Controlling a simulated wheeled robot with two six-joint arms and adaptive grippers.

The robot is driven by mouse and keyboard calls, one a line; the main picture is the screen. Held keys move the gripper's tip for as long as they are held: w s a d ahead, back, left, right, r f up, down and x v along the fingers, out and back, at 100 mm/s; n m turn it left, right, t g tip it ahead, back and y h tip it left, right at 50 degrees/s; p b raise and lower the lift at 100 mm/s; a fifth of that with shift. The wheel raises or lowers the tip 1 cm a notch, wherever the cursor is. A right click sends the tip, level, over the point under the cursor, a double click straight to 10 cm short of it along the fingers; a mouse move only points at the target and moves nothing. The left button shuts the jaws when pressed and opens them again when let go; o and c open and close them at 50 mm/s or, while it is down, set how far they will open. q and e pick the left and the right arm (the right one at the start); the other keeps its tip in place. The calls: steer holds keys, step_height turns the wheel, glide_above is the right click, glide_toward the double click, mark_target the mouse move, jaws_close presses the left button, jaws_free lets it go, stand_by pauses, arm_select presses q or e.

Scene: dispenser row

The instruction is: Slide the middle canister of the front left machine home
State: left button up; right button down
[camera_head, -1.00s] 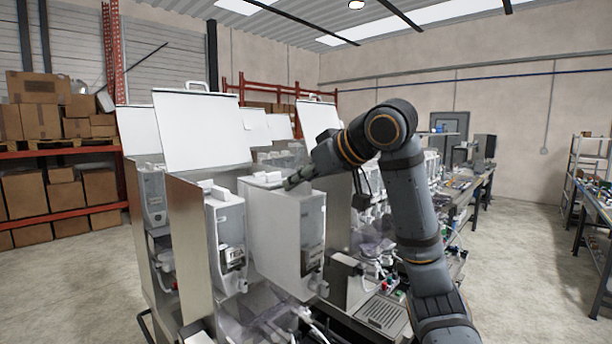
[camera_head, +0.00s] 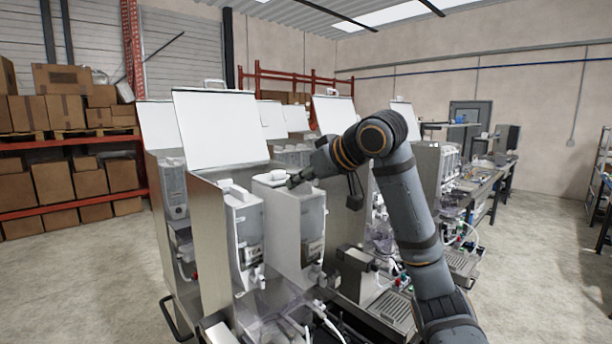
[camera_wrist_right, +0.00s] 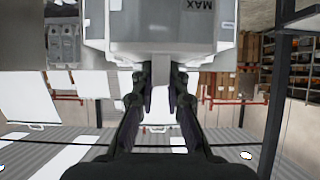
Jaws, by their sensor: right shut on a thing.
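The front left machine (camera_head: 212,225) is a metal cabinet with its white lid (camera_head: 220,130) raised. Its middle canister (camera_head: 284,232), a pale translucent box with a spout low at its front, stands upright and sticks out forward of the neighbouring left canister (camera_head: 243,232). My right gripper (camera_head: 294,181) is shut at the top of the middle canister. In the right wrist view the gripper (camera_wrist_right: 160,82) reaches the canister (camera_wrist_right: 155,38), which carries a MAX mark; the gripped part is mostly hidden. My left gripper is not in view.
More machines with raised lids (camera_head: 332,113) stand behind and to the right. A drip tray (camera_head: 390,312) lies at the lower right, with hoses nearby. Shelves with boxes (camera_head: 52,185) stand at the left. The floor at the left is clear.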

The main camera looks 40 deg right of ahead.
mark_target(282, 181)
steer(key=shift+w+a+r+p, duration=0.1)
steer(key=shift+w+p, duration=0.7)
steer(key=shift+w, duration=0.55)
steer(key=shift+w+a+f, duration=0.1)
steer(key=shift+w, duration=0.7)
steer(key=shift+w+a+f, duration=0.1)
steer(key=shift+w, duration=0.65)
steer(key=shift+s+d, duration=0.1)
steer(key=shift+w+f, duration=0.2)
steer(key=shift+x, duration=0.85)
steer(key=shift+s+f, duration=0.1)
steer(key=shift+f, duration=0.1)
